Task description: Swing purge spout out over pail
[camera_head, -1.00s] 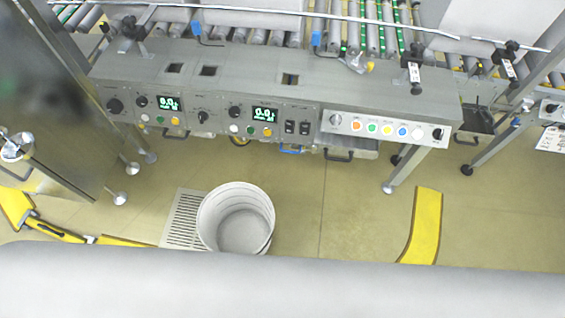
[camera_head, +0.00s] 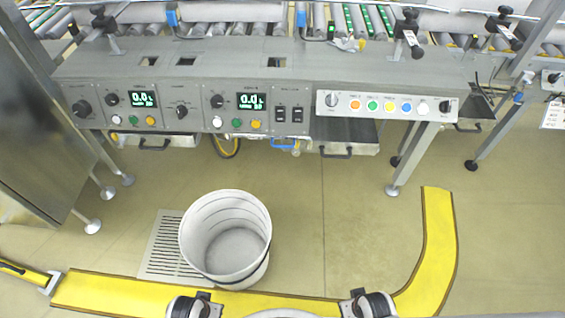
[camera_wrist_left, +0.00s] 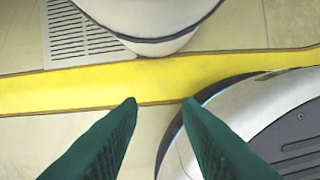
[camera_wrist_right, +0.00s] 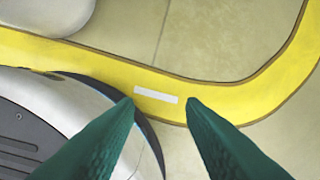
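The pail (camera_head: 225,262) is an open, empty-looking white-grey bucket. It stands upright on the floor in front of the machine, overlapping the right side of a floor grate (camera_head: 165,250). Its lower part shows at the top of the left wrist view (camera_wrist_left: 150,18). Neither gripper's fingers show in the head view.
The machine's control panel (camera_head: 180,112) has knobs, coloured buttons and two lit displays. Dark drawer-type handles (camera_head: 336,153) stick out below it. A metal cabinet (camera_head: 35,120) stands at left. Yellow floor tape (camera_head: 432,250) borders the area. Floor right of the pail is clear.

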